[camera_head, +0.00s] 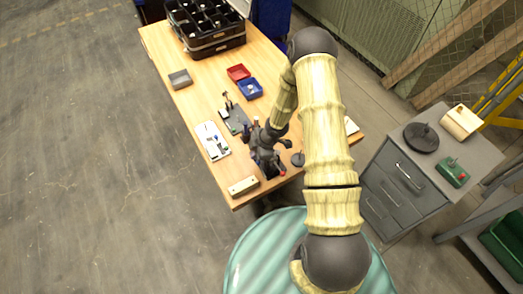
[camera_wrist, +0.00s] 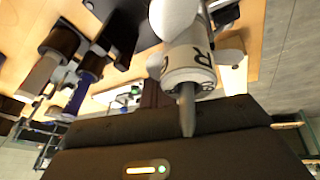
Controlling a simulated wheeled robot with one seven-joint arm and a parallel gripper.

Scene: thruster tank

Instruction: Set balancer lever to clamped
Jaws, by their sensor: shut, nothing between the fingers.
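My gripper (camera_head: 264,152) is dark and hangs over the near right part of the wooden workbench, among small dark tools. Its jaws are shut with nothing held. In the wrist view a white cylinder marked R (camera_wrist: 188,65) with a grey pointed tip stands close to the dark housing at the bottom. I cannot tell if they touch. A dark fixture with a thin upright (camera_head: 235,118) stands on the bench, left of and beyond my gripper. I cannot make out which part is the balancer lever or how it is set; my gripper and arm hide part of this area.
The bench (camera_head: 180,110) also bears a red bin (camera_head: 238,72), a blue bin (camera_head: 250,89), a grey tray (camera_head: 180,79), a white panel (camera_head: 212,140) and a cream block (camera_head: 242,186). A grey drawer cabinet (camera_head: 395,190) stands right. Floor at left is clear.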

